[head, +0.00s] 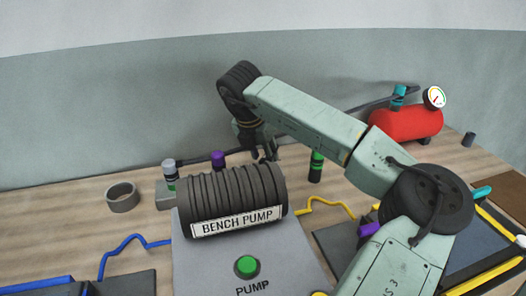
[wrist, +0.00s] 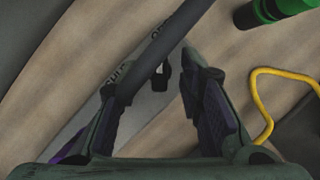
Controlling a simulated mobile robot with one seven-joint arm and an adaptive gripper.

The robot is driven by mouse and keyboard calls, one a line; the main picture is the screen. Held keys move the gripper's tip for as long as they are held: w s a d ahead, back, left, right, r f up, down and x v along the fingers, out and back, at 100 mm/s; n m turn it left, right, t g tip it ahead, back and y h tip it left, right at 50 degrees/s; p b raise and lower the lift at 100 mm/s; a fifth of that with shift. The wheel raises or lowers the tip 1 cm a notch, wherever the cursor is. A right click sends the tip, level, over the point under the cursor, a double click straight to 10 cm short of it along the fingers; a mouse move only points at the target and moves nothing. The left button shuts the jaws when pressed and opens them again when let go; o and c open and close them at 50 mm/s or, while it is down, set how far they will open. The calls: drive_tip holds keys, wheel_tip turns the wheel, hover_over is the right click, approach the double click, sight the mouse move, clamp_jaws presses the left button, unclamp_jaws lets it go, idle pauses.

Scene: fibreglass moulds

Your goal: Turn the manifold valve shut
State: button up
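My gripper (wrist: 155,92) is open, with a finger on each side of the wrist view and a gap between them. In that gap is a small black piece (wrist: 162,77), which may be the valve's handle; I cannot tell whether a finger touches it. A dark bar (wrist: 160,45) slants across the left finger. Beneath lies a pale grey plate (wrist: 160,103) with partly hidden lettering, which seems to mark open and shut. In the head view my gripper (head: 263,153) points down behind the bench pump (head: 236,197), beside the dark manifold pipe (head: 200,159). The valve itself is mostly hidden there.
A purple-capped fitting (head: 218,160) and a green-capped bottle (head: 316,166) stand near my gripper. The green one also shows in the wrist view (wrist: 270,12). A red tank (head: 408,123) with a gauge is at right. A grey ring (head: 122,198) and yellow hose (head: 325,203) lie on the bench.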

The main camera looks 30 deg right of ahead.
drive_tip(key=shift+f, duration=0.2)
clamp_jaws()
idle(0.3)
